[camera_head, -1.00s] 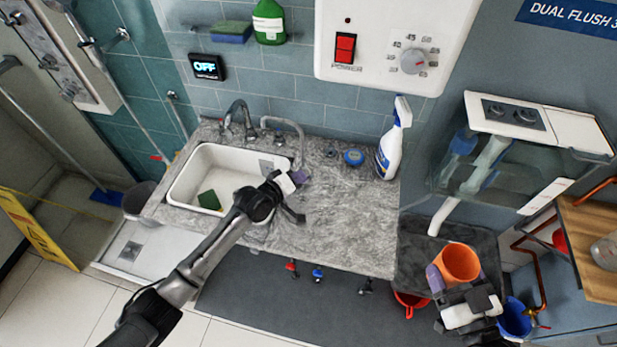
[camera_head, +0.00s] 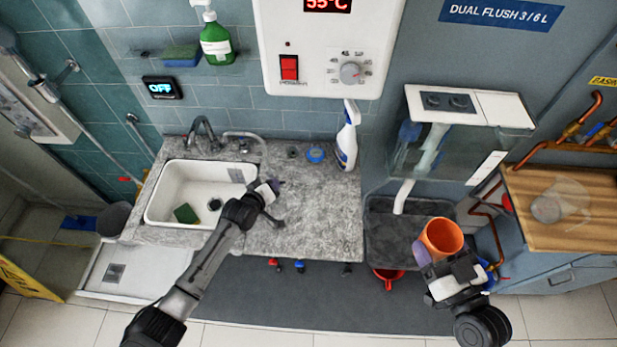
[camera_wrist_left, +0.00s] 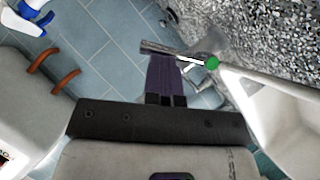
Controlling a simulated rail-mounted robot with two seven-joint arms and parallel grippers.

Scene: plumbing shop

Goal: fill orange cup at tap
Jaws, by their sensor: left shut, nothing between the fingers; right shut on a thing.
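The orange cup (camera_head: 441,238) is held in my right gripper (camera_head: 430,256), which is shut on it, at the lower right beside the dark tray. Its open mouth faces up, slightly tilted; its contents cannot be made out. My left gripper (camera_head: 276,186) is shut and empty over the counter, just right of the white sink (camera_head: 160,205). A curved chrome tap (camera_head: 203,132) stands behind the sink, with a second chrome spout (camera_head: 250,139) to its right. In the left wrist view, the shut purple fingers (camera_wrist_left: 165,75) are close to a chrome fitting (camera_wrist_left: 170,50); contact is unclear.
A spray bottle (camera_head: 347,138) stands on the grey counter (camera_head: 315,215). A wooden cabinet top (camera_head: 535,225) is at the right. The counter's front half is clear.

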